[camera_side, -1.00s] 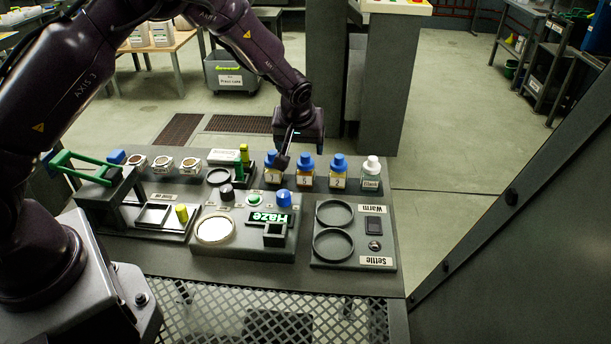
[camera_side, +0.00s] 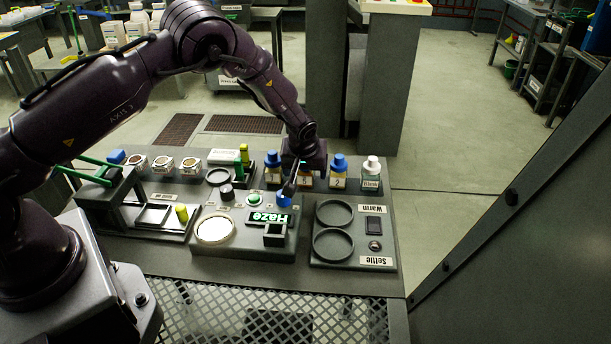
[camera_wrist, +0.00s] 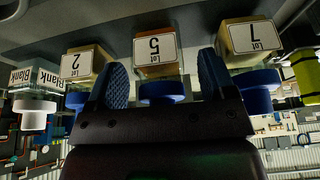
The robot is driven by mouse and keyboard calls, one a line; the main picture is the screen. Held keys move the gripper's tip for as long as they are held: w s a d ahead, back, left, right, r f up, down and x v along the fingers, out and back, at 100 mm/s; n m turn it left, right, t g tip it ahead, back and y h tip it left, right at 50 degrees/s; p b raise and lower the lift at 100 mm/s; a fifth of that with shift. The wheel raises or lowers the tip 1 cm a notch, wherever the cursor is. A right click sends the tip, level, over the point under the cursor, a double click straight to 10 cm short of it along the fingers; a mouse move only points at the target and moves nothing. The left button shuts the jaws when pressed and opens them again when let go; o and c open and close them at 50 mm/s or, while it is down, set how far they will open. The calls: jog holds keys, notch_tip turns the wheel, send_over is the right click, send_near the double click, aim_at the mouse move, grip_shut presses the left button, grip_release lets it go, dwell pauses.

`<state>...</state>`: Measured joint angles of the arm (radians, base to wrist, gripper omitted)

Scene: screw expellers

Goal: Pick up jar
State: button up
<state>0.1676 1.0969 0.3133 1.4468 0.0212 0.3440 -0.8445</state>
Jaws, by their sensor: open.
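A row of square glass jars with amber contents stands at the back of the bench. The blue-capped Lot 5 jar (camera_wrist: 154,50) is centred in the wrist view, upside down there, and lies between the lines of my two finger pads. In the side view it is largely hidden behind my gripper (camera_side: 290,188). The Lot 2 jar (camera_side: 338,178) and the white-capped Blank jar (camera_side: 371,178) stand to its right, and the Lot 7 jar (camera_side: 272,174) to its left. My gripper (camera_wrist: 162,80) is open and empty; contact with the jar cannot be told.
The Warm and Settle plate (camera_side: 325,258) with two rings lies to the right.

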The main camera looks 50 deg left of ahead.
jog(key=c, duration=1.1)
jog(key=shift+r, duration=0.2)
